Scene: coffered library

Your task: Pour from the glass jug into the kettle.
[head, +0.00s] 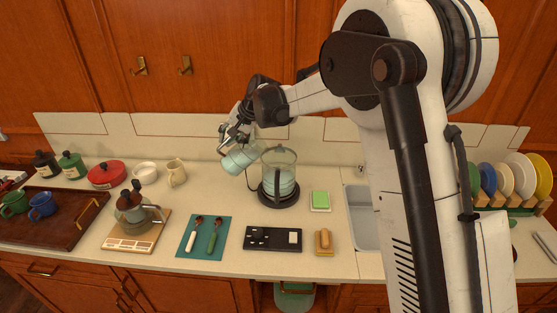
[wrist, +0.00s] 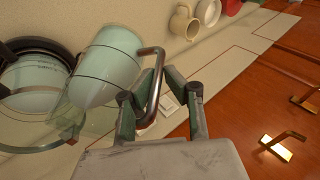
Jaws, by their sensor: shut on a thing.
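The glass jug (head: 238,161), holding something pale blue, is in the air and tilted, just left of the kettle's upper part. My gripper (head: 235,134) is shut on its handle. In the wrist view the jug (wrist: 108,62) is at upper left, and its metal handle runs between the fingers of my gripper (wrist: 155,85). The glass kettle (head: 279,174) stands upright on a black base on the counter, with pale blue inside. Part of the kettle (wrist: 38,82) shows at the left edge of the wrist view. I cannot tell whether liquid is flowing.
A green sponge (head: 320,201) and a sink (head: 360,215) lie right of the kettle. A black panel (head: 272,238) and a teal mat (head: 204,237) with utensils lie in front. Cabinets (head: 230,60) are behind.

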